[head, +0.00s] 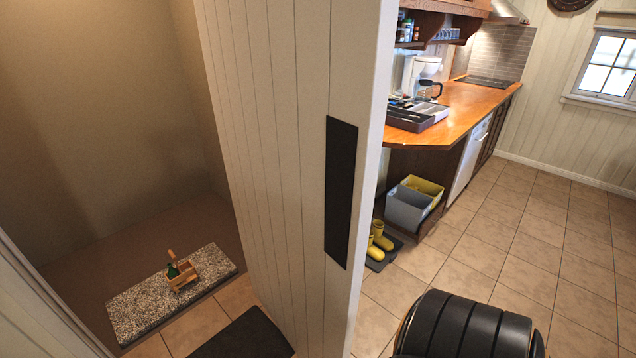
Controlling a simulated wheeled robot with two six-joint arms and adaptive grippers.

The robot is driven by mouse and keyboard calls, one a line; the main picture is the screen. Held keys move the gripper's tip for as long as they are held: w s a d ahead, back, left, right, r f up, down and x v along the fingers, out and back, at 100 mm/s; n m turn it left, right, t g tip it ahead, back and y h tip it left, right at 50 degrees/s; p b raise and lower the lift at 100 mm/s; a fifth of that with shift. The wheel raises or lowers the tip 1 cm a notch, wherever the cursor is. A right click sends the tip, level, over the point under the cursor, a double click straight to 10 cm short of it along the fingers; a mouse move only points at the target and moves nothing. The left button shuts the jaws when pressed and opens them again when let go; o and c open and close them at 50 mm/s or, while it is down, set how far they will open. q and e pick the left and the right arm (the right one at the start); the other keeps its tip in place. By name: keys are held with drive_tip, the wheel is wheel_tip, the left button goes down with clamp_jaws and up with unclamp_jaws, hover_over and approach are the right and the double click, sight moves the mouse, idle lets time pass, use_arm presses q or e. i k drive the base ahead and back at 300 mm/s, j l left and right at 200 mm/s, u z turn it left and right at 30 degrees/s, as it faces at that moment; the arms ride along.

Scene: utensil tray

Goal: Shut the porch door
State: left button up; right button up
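The porch door (275,150) is a white panelled door standing open in the middle of the head view. A tall black plate (341,192) is fixed to its face near its free edge. The door frame (45,305) shows at the lower left, with a wide gap between it and the door's edge. Through the gap I see the porch, with brown walls and floor. Neither of my grippers is in view.
A speckled stone step (135,308) in the porch bears a wooden caddy (183,273). A dark mat (245,338) lies below the door. At right are the kitchen counter (470,105), bins (408,207) and yellow boots (381,240).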

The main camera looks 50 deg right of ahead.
sight(299, 89)
drive_tip(key=k+l, duration=0.15)
drive_tip(key=l, duration=0.25)
drive_tip(key=k+l, duration=0.15)
drive_tip(key=l, duration=0.3)
drive_tip(key=k+l+z, duration=0.1)
drive_tip(key=l, duration=0.3)
drive_tip(key=k+l, duration=0.15)
drive_tip(key=l, duration=0.6)
drive_tip(key=i+l, duration=0.15)
drive_tip(key=l, duration=0.25)
